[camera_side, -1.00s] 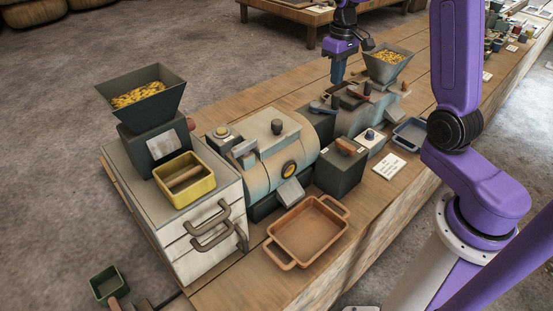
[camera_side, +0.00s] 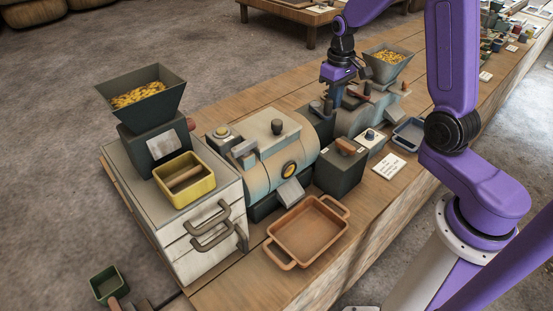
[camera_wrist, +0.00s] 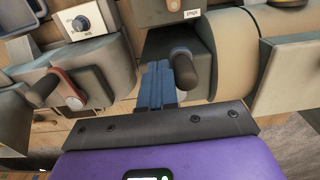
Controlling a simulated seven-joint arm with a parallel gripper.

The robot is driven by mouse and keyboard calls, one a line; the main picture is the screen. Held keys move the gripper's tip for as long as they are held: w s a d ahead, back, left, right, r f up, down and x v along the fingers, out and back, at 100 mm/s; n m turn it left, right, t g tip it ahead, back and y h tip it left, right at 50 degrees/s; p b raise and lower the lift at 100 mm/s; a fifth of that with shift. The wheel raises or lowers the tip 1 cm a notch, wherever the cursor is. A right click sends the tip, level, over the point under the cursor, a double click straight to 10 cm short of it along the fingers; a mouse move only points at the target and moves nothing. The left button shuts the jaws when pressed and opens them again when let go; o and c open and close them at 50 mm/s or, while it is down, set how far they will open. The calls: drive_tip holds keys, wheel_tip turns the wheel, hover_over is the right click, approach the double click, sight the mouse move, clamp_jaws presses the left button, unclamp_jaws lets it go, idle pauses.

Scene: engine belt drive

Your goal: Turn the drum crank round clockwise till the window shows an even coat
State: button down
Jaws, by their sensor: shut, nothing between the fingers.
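The drum (camera_side: 275,150) is a pale, blue-edged barrel in the middle of the bench in the side view. Its round yellow window (camera_side: 290,169) faces front; I cannot make out the coat. At its right end is the drum crank (camera_side: 317,107), with a dark upright handle. My gripper (camera_side: 335,104) is low beside that handle, fingers pointing down. In the wrist view my gripper's blue fingers (camera_wrist: 157,70) are together and empty. The crank handle (camera_wrist: 183,68) stands just right of them, outside the jaws; I cannot tell whether they touch. The drum (camera_wrist: 234,55) curves away at right.
A second machine (camera_side: 362,118) with a seed hopper (camera_side: 387,65) is close right of my gripper; its red-armed crank (camera_wrist: 68,90) shows in the wrist view. A dark box (camera_side: 341,172) with a brown-topped handle and an empty orange tray (camera_side: 306,232) are in front.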

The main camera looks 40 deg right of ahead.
drive_tip(key=a, duration=0.2)
drive_tip(key=w+a, duration=0.1)
drive_tip(key=a, duration=0.2)
drive_tip(key=shift+w+a, duration=0.15)
drive_tip(key=w, duration=0.1)
drive_tip(key=w+a, duration=0.1)
drive_tip(key=w, duration=0.2)
drive_tip(key=shift+a, duration=0.35)
drive_tip(key=w, duration=0.1)
drive_tip(key=w+d, duration=0.1)
drive_tip(key=w, duration=0.2)
drive_tip(key=shift+d, duration=0.25)
drive_tip(key=w+d, duration=0.2)
drive_tip(key=d, duration=0.3)
wheel_tip(320, 180, up, 8)
drive_tip(key=shift+s, duration=0.25)
